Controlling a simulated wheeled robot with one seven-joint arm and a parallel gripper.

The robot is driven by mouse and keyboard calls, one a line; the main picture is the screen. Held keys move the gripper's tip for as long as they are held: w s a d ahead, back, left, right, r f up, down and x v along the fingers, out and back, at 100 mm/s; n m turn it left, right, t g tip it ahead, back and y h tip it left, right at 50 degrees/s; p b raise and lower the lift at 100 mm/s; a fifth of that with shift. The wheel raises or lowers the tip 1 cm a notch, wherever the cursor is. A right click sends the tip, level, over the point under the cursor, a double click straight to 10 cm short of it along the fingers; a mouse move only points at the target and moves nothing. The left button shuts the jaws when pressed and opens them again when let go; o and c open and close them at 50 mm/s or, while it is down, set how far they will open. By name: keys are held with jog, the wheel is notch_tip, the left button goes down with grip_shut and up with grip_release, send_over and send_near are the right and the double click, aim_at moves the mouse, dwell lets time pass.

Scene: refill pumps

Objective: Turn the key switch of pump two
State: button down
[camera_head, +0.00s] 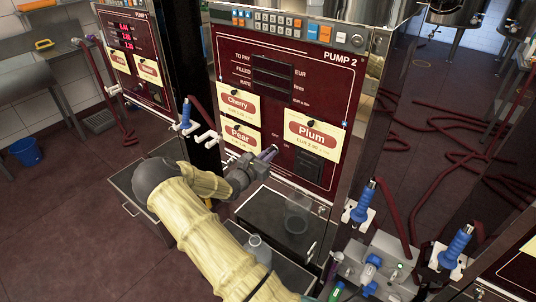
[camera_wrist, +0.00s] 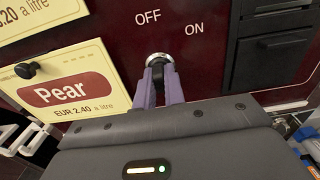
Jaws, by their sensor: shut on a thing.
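Pump two (camera_head: 290,105) is the dark red panel marked PUMP 2, in the middle of the head view. Its key switch (camera_wrist: 157,58) shows in the wrist view as a silver round collar below the words OFF and ON. My gripper (camera_wrist: 160,75) reaches it from below, its two purple fingers shut on the key at the collar. The key itself is mostly hidden between the fingers, and I cannot tell which way it points. In the head view my gripper (camera_head: 270,153) is at the panel, below and left of the OFF and ON labels.
Cards marked Cherry (camera_head: 239,104), Pear (camera_head: 240,134) and Plum (camera_head: 311,134) hang on the panel near my gripper. A clear container (camera_head: 297,214) stands in the bay below. Blue-handled nozzles (camera_head: 186,115) hang beside the pump. Red hoses (camera_head: 440,125) lie on the floor at right.

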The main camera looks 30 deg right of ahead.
jog(key=shift+f, duration=0.15)
jog(key=c, duration=1.5)
grip_release()
jog(key=shift+a, duration=0.1)
jog(key=b+v, duration=0.1)
jog(key=v, duration=1.6)
jog(key=shift+s+a+b, duration=0.1)
jog(key=shift+s+b, duration=0.05)
jog(key=shift+b, duration=0.15)
